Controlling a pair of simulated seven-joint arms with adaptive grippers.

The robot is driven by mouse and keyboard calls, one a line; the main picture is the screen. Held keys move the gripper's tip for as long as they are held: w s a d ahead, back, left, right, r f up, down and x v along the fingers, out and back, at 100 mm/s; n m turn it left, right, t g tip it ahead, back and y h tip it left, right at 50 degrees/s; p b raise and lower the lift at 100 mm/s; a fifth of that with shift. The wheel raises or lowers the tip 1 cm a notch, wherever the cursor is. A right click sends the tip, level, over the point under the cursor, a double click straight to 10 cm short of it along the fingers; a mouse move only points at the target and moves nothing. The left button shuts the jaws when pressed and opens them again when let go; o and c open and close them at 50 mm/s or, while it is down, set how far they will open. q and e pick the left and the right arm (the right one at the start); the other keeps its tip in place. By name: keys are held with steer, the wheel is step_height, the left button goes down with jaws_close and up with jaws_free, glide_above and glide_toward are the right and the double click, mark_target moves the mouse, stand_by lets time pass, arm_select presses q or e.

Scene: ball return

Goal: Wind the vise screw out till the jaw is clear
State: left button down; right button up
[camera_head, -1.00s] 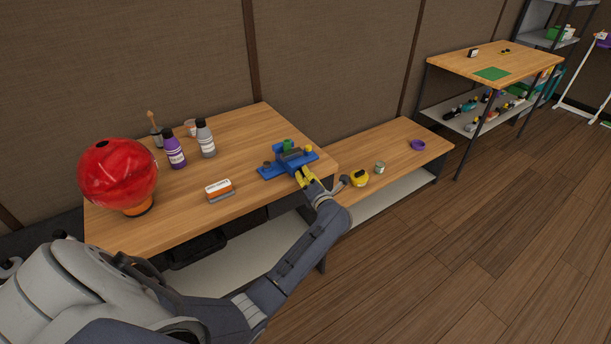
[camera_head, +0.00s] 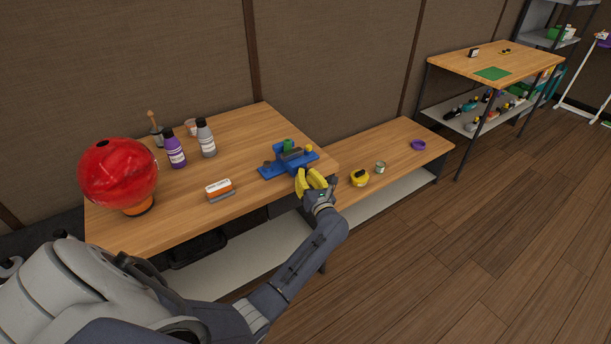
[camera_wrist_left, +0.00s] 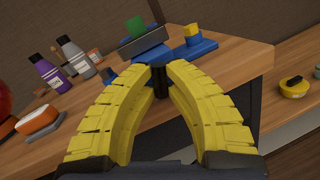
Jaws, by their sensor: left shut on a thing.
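The blue vise (camera_head: 288,162) sits near the right front corner of the wooden workbench. A green piece (camera_head: 288,145) stands at its jaws, and it also shows in the left wrist view (camera_wrist_left: 136,25). My left gripper (camera_head: 303,178) is at the front of the vise, its yellow fingers bowed. In the left wrist view the fingertips (camera_wrist_left: 159,66) close on a dark upright bar, the vise's screw handle (camera_wrist_left: 160,84), just in front of the vise body (camera_wrist_left: 150,48). How far the jaw is open is too small to tell. My right gripper is not in view.
On the bench (camera_head: 255,130) stand a red ball (camera_head: 117,175), a purple bottle (camera_head: 174,150), a grey bottle (camera_head: 206,140) and an orange-and-white brush-like block (camera_head: 219,189). A lower bench to the right holds a yellow round object (camera_head: 360,179), a small jar (camera_head: 380,167) and a purple ring (camera_head: 418,145).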

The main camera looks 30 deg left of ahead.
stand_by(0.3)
arm_select(q)
steer(key=c, duration=1.4)
jaws_free()
steer(key=shift+o, duration=0.2)
steer(key=r+v, duration=0.1)
steer(key=v, duration=1.1)
steer(key=shift+f, duration=0.4)
